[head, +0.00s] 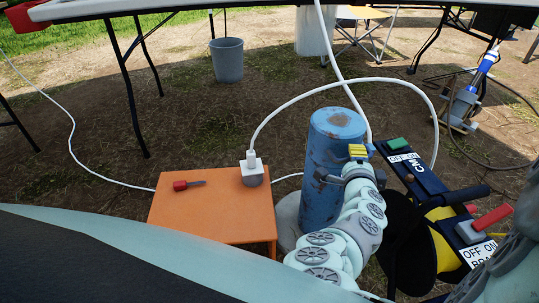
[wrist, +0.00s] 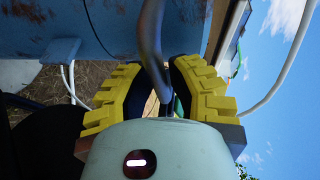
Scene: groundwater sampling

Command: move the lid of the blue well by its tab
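The blue well (head: 333,185) is an upright, rust-marked cylinder in the middle of the head view. Its round lid (head: 337,121) covers the top; I cannot make out the tab. My gripper (head: 358,152) has yellow ridged fingers and is at the upper right side of the well, just below lid height. In the wrist view, the fingers of my gripper (wrist: 158,66) stand apart, with a grey tube (wrist: 151,40) running across the gap between them. I see no lid clasped there. The well's blue side (wrist: 110,25) fills the upper left of that view.
An orange table (head: 212,218) with a red-handled tool (head: 188,184) and a white plug (head: 252,170) stands left of the well. A white hose (head: 300,93) arches behind the well. A black-and-yellow reel (head: 442,235) is at right. A grey bucket (head: 227,62) is behind.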

